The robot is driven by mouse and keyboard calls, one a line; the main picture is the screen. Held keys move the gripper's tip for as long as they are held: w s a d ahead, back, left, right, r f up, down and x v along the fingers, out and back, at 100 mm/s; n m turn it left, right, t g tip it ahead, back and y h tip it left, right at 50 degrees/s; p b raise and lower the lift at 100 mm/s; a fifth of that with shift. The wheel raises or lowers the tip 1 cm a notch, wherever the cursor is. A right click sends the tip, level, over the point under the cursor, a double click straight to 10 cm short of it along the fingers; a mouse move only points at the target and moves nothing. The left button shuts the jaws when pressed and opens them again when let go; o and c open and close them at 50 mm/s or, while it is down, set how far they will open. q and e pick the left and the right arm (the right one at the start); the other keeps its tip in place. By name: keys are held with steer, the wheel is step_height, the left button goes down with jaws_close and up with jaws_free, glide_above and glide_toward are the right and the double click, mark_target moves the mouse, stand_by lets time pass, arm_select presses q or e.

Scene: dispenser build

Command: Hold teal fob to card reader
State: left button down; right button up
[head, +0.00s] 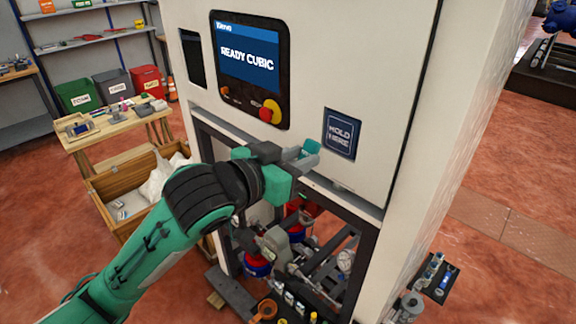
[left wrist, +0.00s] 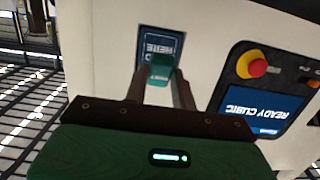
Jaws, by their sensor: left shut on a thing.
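The teal fob (head: 311,147) is held between the fingertips of my left gripper (head: 305,155), which is shut on it. The fob also shows in the left wrist view (left wrist: 161,70), partly in front of the card reader. The card reader (head: 340,133) is a dark blue panel marked "HOLD HERE" on the white cabinet front. In the head view the fob is to the left of the reader and slightly below its middle. In the left wrist view the reader (left wrist: 150,43) shows behind and above the fob. Whether they touch cannot be told. My right gripper is not in view.
The white cabinet (head: 385,60) carries a screen (head: 248,55) reading "READY CUBIC" and a red emergency button (head: 268,111) left of the reader. An open bay with machinery (head: 290,260) lies below. A wooden workbench (head: 110,125) and crate (head: 115,205) stand to the left.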

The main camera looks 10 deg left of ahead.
mark_target(321, 145)
arm_select(q)
steer(key=shift+x, duration=0.9)
steer(key=shift+w+d+r+b, duration=0.1)
steer(key=shift+w+d+b, duration=0.4)
steer(key=shift+w, duration=0.2)
steer(key=shift+w+d, duration=0.5)
steer(key=shift+w, duration=0.1)
steer(key=shift+w+d, duration=0.3)
steer(key=shift+w, duration=0.15)
steer(key=v, duration=0.3)
steer(key=p+v, duration=0.1)
steer(key=v, duration=0.1)
steer(key=shift+a+f, duration=0.1)
steer(key=shift+f, duration=0.2)
steer(key=shift+f+p+v, duration=0.2)
steer(key=shift+p+v, duration=0.1)
steer(key=shift+v, duration=0.95)
steer(key=shift+f+p+v, duration=0.25)
steer(key=shift+v, duration=1)
